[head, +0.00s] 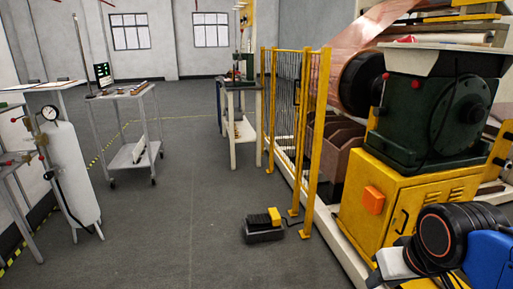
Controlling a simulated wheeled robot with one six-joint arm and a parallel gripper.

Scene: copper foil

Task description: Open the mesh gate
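The yellow-framed mesh gate (288,118) stands right of the picture's middle, in front of the machine, seen at a steep angle. Its dark mesh spans between yellow posts and appears in line with them, so it looks shut. A small dark piece (297,92) shows on the panel at upper middle height; I cannot tell if it is a handle or a latch. Part of my arm, black with an orange ring and blue, shows at the lower right, well apart from the gate. I cannot make out any gripper fingers.
A black and yellow foot pedal (263,226) lies on the floor before the near post. The yellow machine cabinet (385,205) stands right of the gate. A workbench (240,110) stands just beyond it. A gas cylinder (72,175) and trolley (128,125) are left. The middle floor is clear.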

